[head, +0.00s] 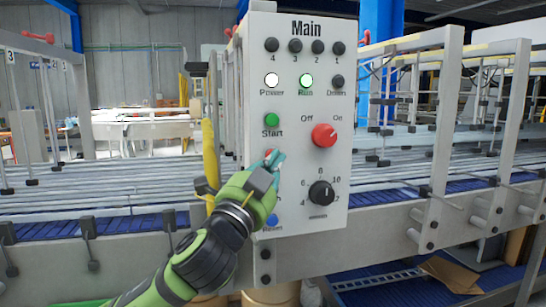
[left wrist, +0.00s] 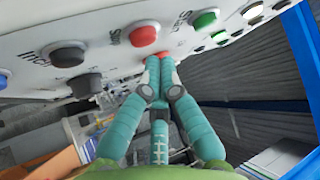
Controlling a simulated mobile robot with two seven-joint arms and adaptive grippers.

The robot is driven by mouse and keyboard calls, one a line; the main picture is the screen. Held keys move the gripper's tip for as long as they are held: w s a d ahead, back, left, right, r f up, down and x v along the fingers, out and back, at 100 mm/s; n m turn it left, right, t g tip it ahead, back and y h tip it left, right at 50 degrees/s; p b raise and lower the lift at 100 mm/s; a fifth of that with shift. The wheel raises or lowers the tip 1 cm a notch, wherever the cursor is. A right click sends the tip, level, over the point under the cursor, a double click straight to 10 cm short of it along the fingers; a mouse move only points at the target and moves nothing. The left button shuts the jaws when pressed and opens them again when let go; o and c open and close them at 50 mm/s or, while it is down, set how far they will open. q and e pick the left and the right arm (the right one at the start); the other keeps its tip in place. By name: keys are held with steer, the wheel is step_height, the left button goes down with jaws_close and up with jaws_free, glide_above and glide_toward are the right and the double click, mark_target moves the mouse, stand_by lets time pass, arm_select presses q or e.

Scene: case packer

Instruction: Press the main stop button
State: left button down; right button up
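The red stop button (head: 267,154) is in the left column of the grey Main panel (head: 330,215), under the green Start button (head: 271,120). In the head view my left gripper (head: 275,158) covers most of it and its label. In the left wrist view the stop button (left wrist: 143,36) shows whole, just beside the teal fingertips (left wrist: 160,62). The fingertips are together, with nothing between them. They are close to the panel face; I cannot tell if they touch the button. My right gripper is not in view.
A red Off/On knob (head: 324,135) and a black dial (head: 321,192) are right of the gripper. A blue Reset button (head: 271,220) is below. The white Power lamp (head: 271,80) and green Run lamp (head: 306,82) are lit. Conveyor rails flank the panel.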

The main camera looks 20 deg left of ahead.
arm_select(q)
steer(key=shift+w+a, duration=0.1)
steer(key=shift+w, duration=0.05)
steer(key=shift+w+a, duration=0.15)
steer(key=shift+w, duration=0.1)
steer(key=shift+w+a, duration=0.25)
steer(key=shift+w, duration=0.1)
stand_by(1.1)
stand_by(0.3)
steer(key=shift+s+d, duration=0.5)
steer(key=shift+s, duration=0.25)
steer(key=s+d, duration=0.1)
steer(key=s, duration=0.1)
steer(key=s+d+p, duration=0.1)
steer(key=s, duration=0.1)
steer(key=shift+d, duration=0.4)
stand_by(0.5)
